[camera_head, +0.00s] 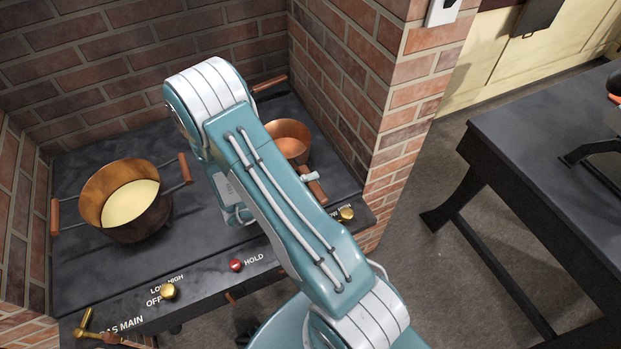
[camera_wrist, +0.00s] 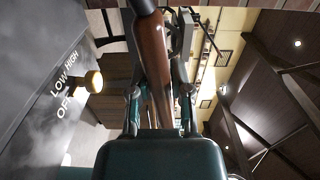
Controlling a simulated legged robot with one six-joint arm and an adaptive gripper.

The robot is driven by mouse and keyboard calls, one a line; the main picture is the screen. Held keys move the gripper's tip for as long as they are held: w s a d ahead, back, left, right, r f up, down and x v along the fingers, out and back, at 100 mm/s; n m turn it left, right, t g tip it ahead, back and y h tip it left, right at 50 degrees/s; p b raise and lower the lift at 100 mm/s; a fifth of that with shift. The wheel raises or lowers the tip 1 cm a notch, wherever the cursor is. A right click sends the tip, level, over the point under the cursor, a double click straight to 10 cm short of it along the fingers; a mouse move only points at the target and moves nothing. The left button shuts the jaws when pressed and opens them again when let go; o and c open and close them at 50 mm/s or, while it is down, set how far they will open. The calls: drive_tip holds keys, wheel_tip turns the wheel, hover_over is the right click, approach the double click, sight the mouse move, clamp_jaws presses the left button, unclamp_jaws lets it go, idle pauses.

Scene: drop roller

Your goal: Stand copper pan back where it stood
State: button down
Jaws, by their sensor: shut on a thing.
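The copper pan (camera_head: 291,144) is at the right of the dark stove top (camera_head: 90,275), partly hidden behind my arm in the head view. It looks upright and its visible inside looks empty. One wooden handle (camera_head: 270,84) points to the back and another (camera_head: 316,190) to the front. My gripper (camera_wrist: 162,92) is shut on a wooden handle (camera_wrist: 153,55) in the wrist view. In the head view my arm hides most of the gripper; a small fingertip shows at the pan's front handle. Whether the pan's base touches the stove is not clear.
A larger pan (camera_head: 105,228) with pale yellow contents stands at the stove's left. Brick walls (camera_head: 395,100) enclose the back and sides. Brass knobs (camera_head: 168,291) and a red button (camera_head: 236,265) line the front edge. A dark table (camera_head: 540,125) stands at the right.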

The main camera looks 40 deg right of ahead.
drive_tip(key=shift+d+f, duration=0.1)
drive_tip(key=shift+f, duration=0.15)
drive_tip(key=c, duration=0.6)
unclamp_jaws()
drive_tip(key=shift+d, duration=0.15)
drive_tip(key=shift+o, duration=0.2)
drive_tip(key=shift+r, duration=0.1)
